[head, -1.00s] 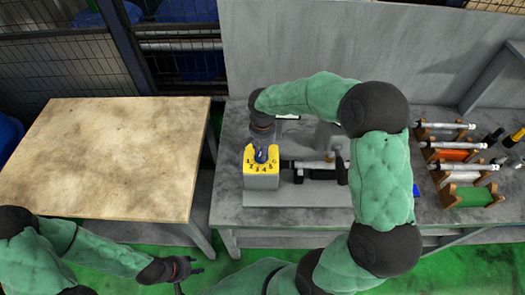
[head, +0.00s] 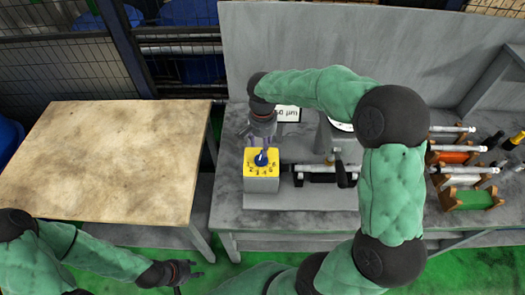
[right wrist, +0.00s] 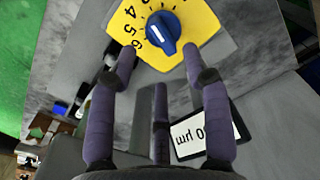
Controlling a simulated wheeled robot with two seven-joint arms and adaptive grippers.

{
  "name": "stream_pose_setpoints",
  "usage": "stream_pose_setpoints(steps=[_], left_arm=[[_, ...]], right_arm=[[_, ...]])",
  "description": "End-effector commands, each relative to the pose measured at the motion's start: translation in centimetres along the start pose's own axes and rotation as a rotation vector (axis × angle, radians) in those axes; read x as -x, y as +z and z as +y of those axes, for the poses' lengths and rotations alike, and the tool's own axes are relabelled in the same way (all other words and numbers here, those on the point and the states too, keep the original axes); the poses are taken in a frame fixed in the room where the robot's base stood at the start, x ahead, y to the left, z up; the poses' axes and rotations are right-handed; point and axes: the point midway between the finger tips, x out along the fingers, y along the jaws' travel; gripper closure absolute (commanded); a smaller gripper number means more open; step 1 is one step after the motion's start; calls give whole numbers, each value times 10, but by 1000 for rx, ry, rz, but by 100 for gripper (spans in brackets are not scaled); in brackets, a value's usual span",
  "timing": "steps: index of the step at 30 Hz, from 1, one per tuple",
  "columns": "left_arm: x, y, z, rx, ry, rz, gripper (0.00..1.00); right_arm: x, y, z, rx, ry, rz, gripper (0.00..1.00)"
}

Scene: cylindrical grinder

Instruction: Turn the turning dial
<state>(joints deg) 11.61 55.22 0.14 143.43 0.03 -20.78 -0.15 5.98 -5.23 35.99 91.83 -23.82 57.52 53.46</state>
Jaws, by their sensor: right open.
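The turning dial (head: 261,158) is a blue knob on the yellow, numbered face of a grey box (head: 261,184). It also shows in the right wrist view (right wrist: 163,33), with a white pointer mark on its left part and the digits 4, 5 and 6 to its left. My right gripper (head: 262,149) is at the far edge of the box, near the dial. In the right wrist view my right gripper (right wrist: 160,52) is open and empty, its fingertips apart on either side below the dial, not touching it. My left gripper (head: 197,270) is open and empty at the lower left.
A grey workbench (head: 228,205) carries the box and a grinder fixture (head: 318,172) to its right. A label plate (head: 287,114) stands behind. Racks with cylindrical parts (head: 466,172) are at the right. A bare wooden table (head: 110,155) stands left.

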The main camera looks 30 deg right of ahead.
Motion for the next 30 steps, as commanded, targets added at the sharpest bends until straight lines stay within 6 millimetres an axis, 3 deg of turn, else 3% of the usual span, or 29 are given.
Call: stream_pose_setpoints(steps=[3,10,30], left_arm=[[0,0,0,0,0,0,60],[0,0,0,0,0,0,60],[0,0,0,0,0,0,60]], right_arm=[[24,0,0,0,-1,2,51],[51,0,0,-1,-1,0,51],[56,0,0,0,1,-1,51]])
